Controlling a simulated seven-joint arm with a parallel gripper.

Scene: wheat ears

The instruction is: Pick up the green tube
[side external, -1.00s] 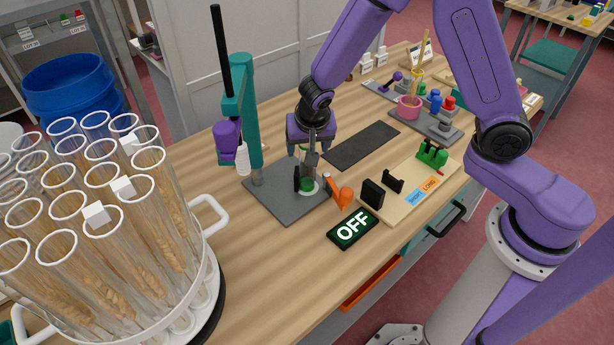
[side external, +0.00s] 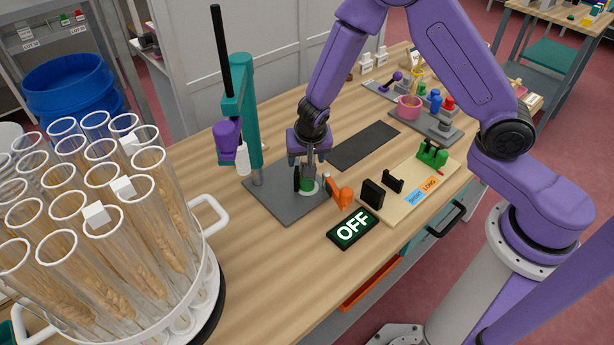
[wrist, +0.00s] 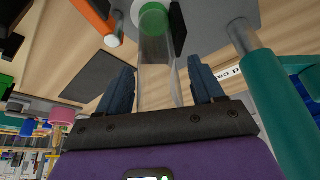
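The green tube (side external: 307,184) is a clear tube with a green lower end. It stands upright on the grey base plate (side external: 284,205) of the teal stand. In the wrist view the green end of the tube (wrist: 153,20) is at the top, with the clear wall running down towards my gripper. My gripper (side external: 309,163) points down over the tube's upper part. In the wrist view its two dark blue fingers (wrist: 160,75) are spread on either side of the clear wall, with a gap visible at the right finger.
The teal stand (side external: 251,130) with a black rod and a purple part rises close to the left of my gripper. A rack of clear tubes with wheat ears (side external: 110,220) fills the left foreground.

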